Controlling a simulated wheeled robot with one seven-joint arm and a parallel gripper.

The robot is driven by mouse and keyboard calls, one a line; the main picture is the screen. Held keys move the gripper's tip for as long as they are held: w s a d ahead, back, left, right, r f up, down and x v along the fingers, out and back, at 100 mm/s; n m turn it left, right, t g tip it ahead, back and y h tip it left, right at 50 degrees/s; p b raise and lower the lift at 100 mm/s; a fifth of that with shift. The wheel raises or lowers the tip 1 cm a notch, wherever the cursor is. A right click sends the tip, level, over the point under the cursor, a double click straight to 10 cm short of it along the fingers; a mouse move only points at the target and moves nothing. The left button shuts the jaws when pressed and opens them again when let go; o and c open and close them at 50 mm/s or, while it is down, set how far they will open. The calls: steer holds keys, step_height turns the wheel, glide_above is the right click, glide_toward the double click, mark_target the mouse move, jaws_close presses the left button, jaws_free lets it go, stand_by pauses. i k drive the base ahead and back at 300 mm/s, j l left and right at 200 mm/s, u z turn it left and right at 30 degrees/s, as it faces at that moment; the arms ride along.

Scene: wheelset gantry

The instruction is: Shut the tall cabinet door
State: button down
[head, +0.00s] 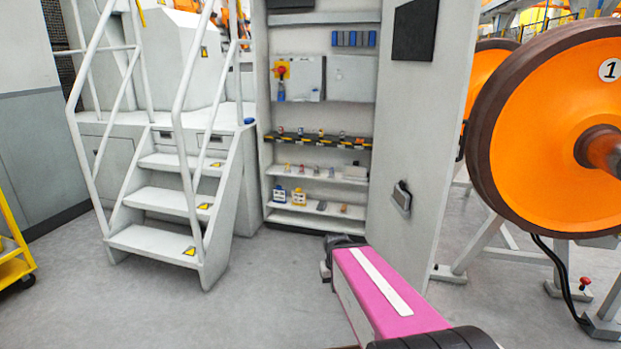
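The tall cabinet (318,18) stands open at the centre of the head view, its shelves showing. Its tall light-grey door (425,130) stands swung out along the right side of the opening. A small dark-framed handle or latch (401,197) sits on the door at mid-to-lower height. A dark rectangular panel is on the upper part of the door. My pink and white arm link reaches in from the bottom, in front of the cabinet and the door's lower edge. My gripper cannot be made out, so its contact with the door cannot be told.
White steps with handrails (165,205) stand left of the cabinet. A large orange wheel (560,130) on a grey stand is close to the door's right. A black cable hangs below it. A yellow cart (12,255) is at far left. The grey floor before the cabinet is clear.

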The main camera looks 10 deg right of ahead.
mark_target(427, 49)
steer(key=k+l+u, duration=0.1)
steer(key=l, duration=0.3)
steer(key=k+l, duration=0.1)
steer(key=l, duration=0.3)
steer(key=l+u, duration=0.15)
steer(key=l, duration=0.25)
steer(key=k+l+u, duration=0.1)
steer(key=l, duration=0.25)
steer(key=k+l, duration=0.2)
steer(key=l, duration=0.2)
steer(key=k+l+u, duration=0.15)
steer(key=l, duration=0.2)
steer(key=i+l+u, duration=0.1)
steer(key=l, duration=0.75)
steer(key=i+l+u, duration=0.1)
steer(key=l, duration=0.75)
steer(key=l+z, duration=0.2)
